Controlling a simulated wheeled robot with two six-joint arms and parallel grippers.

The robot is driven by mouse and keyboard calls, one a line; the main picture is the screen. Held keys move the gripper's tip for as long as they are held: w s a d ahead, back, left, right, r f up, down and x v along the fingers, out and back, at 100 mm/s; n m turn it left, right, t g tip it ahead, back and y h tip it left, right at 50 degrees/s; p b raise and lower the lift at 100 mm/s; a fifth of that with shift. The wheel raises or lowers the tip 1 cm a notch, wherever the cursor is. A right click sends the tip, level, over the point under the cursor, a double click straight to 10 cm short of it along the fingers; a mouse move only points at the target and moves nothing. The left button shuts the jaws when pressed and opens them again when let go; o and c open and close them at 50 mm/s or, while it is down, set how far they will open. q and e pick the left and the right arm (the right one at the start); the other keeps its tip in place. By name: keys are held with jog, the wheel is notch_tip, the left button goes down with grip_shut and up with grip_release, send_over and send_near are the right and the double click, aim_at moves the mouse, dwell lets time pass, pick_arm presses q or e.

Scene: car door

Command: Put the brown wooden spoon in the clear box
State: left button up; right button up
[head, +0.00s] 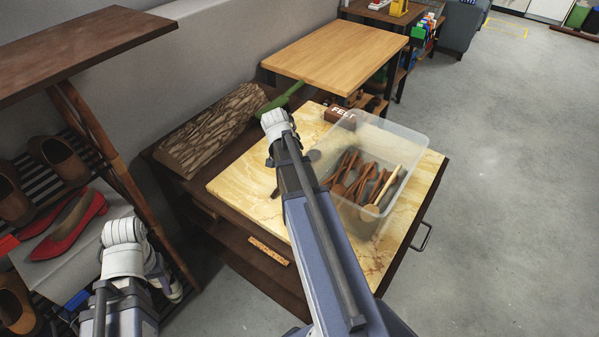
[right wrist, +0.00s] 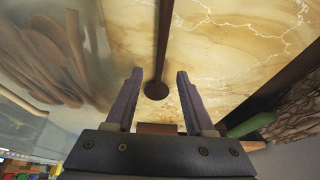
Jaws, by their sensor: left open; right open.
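The brown wooden spoon (right wrist: 163,45) lies on the pale marbled top, its dark round end between my right gripper's fingers in the right wrist view. My right gripper (right wrist: 158,98) is open, with a finger on either side of that end; I cannot tell whether they touch it. In the head view my right arm hides most of this gripper and the spoon. The clear box (head: 405,148) stands right of the arm and holds several wooden spoons (head: 372,185). My left gripper (head: 118,280) is at lower left, mostly hidden by its arm, away from the spoon.
The marbled top (head: 236,186) sits on a dark cabinet with a log-like block (head: 212,130), a green object (head: 285,98) and a brown FELT box (head: 340,114). A shoe rack with red shoes (head: 70,225) stands at left. Open floor (head: 500,200) lies at right.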

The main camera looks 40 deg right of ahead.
jog(key=b+x, duration=0.2)
jog(key=x, duration=0.1)
jog(key=shift+d+f, duration=0.1)
jog(key=shift+f, duration=0.2)
jog(key=shift+r, duration=0.1)
grip_shut()
dwell(0.3)
